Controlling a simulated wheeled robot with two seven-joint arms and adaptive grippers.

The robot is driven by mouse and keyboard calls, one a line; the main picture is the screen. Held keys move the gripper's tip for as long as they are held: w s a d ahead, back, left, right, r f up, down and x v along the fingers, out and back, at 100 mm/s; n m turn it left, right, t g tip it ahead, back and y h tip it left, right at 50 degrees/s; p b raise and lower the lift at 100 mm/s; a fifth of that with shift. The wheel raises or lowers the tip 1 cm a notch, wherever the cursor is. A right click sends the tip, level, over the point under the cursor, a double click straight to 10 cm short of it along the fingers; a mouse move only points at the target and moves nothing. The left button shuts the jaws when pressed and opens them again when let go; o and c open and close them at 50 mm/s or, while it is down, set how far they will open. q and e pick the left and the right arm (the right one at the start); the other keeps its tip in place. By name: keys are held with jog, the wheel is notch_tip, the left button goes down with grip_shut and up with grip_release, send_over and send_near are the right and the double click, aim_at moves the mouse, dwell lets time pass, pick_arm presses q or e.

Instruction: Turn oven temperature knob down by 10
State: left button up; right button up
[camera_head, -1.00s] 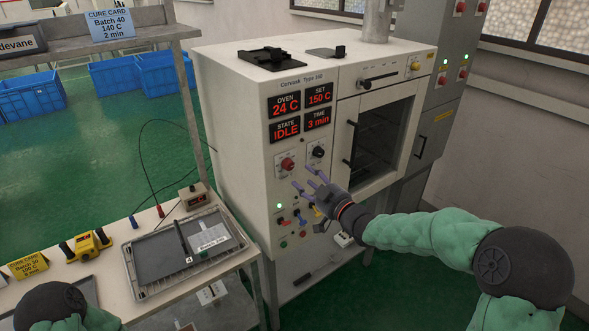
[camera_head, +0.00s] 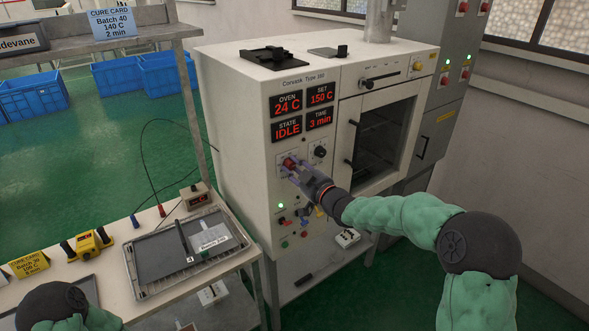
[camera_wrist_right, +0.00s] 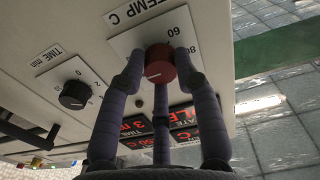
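The oven (camera_head: 268,68) is a cream cabinet with red displays reading OVEN 24 C, SET 150 C, STATE IDLE and TIME 3 min. The red temperature knob (camera_head: 289,161) is on its front panel below the displays. In the right wrist view the red knob (camera_wrist_right: 159,63) sits on a TEMP C dial plate, with 60 and 80 visible. My right gripper (camera_head: 296,168) has its purple fingers closed in around the knob, seemingly touching its sides; it also fills the right wrist view (camera_wrist_right: 160,70). My left gripper is out of view; only part of my left arm shows.
The black time knob (camera_head: 320,151) is just right of the red one. Small buttons and a lit green lamp (camera_head: 281,206) are below. The oven door (camera_head: 384,135) is at the right. A bench with a tray (camera_head: 150,292) stands at the left.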

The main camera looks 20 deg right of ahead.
grip_shut()
jog(key=n+b, duration=0.2)
jog(key=b, duration=0.1)
jog(key=n+b, duration=0.1)
jog(key=b, duration=0.1)
jog(key=shift+f+n, duration=0.25)
jog(key=shift+n, duration=0.15)
jog(key=shift+r+n+b, duration=0.1)
jog(key=shift+n+b, duration=0.5)
jog(key=shift+b, duration=0.1)
jog(key=o, duration=0.7)
grip_release()
jog(key=shift+r, duration=0.1)
jog(key=shift+o, duration=0.2)
jog(key=v, duration=1.2)
